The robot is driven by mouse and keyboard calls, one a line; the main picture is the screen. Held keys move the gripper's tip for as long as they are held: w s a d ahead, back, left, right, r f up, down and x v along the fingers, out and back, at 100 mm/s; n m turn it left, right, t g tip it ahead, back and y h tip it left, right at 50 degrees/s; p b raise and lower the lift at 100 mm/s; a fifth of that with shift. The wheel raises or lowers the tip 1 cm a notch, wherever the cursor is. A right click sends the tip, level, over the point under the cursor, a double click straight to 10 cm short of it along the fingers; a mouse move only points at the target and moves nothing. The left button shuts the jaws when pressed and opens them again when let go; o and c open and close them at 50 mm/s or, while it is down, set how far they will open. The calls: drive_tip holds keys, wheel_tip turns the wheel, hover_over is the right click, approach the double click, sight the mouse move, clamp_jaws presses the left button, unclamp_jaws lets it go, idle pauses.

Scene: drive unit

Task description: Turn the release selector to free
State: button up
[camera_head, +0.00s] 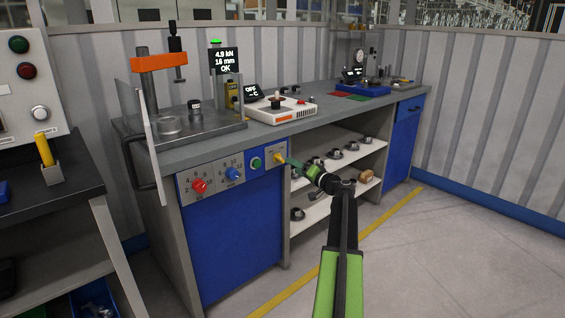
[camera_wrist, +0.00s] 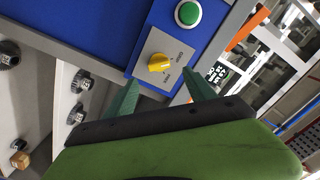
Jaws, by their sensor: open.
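The release selector is a yellow knob (camera_wrist: 159,62) on a small grey plate (camera_wrist: 176,38), on the blue and grey front of the bench. Two short labels beside it are too small to read surely. In the wrist view its grip lies nearly crosswise. It also shows in the head view as a small yellow spot (camera_head: 278,157). My gripper (camera_wrist: 164,80) is open, with its two green fingers spread on either side of the knob's line. The fingers appear short of the knob, and nothing is between them. In the head view my gripper (camera_head: 294,163) reaches toward the panel.
A green button (camera_wrist: 187,13) sits beside the selector plate. A blue knob (camera_head: 233,174) and a red knob (camera_head: 199,185) are further left on the panel. Open shelves (camera_head: 340,160) with several dark parts stand right of it. The floor in front is clear.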

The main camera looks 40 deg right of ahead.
sight(282, 160)
drive_tip(key=w, duration=0.8)
drive_tip(key=shift+d, duration=0.35)
drive_tip(key=shift+c, duration=0.2)
